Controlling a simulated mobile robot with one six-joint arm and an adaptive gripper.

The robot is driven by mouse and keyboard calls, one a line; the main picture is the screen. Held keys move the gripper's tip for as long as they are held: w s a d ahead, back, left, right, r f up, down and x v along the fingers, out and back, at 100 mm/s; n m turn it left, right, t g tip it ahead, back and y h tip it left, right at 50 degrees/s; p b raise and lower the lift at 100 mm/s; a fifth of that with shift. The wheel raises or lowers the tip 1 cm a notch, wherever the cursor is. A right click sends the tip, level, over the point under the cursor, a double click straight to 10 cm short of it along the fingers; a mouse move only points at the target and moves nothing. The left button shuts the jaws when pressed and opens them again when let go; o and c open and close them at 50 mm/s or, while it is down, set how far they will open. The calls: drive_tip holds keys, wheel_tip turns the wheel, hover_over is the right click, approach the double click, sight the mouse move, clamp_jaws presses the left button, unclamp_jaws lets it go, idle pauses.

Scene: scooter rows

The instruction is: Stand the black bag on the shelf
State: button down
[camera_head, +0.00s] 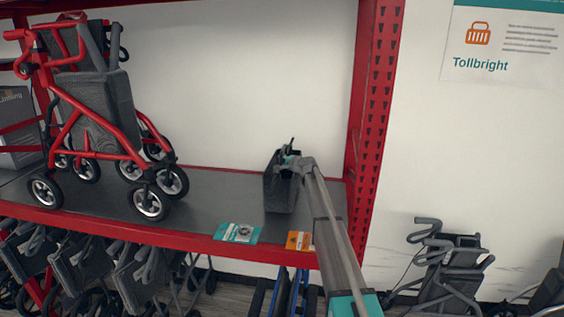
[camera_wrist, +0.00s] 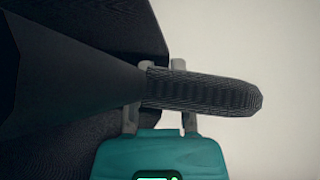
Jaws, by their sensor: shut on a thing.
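The black bag (camera_head: 281,188) is upright at the right end of the grey shelf (camera_head: 215,200) in the head view. Its bottom looks to be at the shelf surface, but I cannot tell whether it touches. My gripper (camera_head: 290,160) is at the top of the bag, shut on its handle. In the wrist view my gripper's fingers (camera_wrist: 158,95) close around the dark ribbed handle (camera_wrist: 205,91), and the bag's dark body (camera_wrist: 80,75) fills the left side. The bag's far side is hidden.
A red-framed rollator (camera_head: 105,120) stands on the shelf's left part, with bare shelf between it and the bag. A red perforated upright (camera_head: 375,100) bounds the right end. Price cards (camera_head: 237,233) hang on the front edge. Folded walkers stand below.

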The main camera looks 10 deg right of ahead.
drive_tip(key=shift+f+b, duration=0.6)
drive_tip(key=shift+f, duration=0.1)
idle(0.7)
drive_tip(key=shift+c, duration=2.1)
unclamp_jaws()
drive_tip(key=shift+s, duration=0.1)
drive_tip(key=f+v, duration=0.2)
drive_tip(key=v, duration=1)
drive_tip(key=shift+s+d+f, duration=0.3)
drive_tip(key=shift+s+d, duration=0.05)
drive_tip(key=shift+s, duration=0.2)
drive_tip(key=shift+c, duration=0.3)
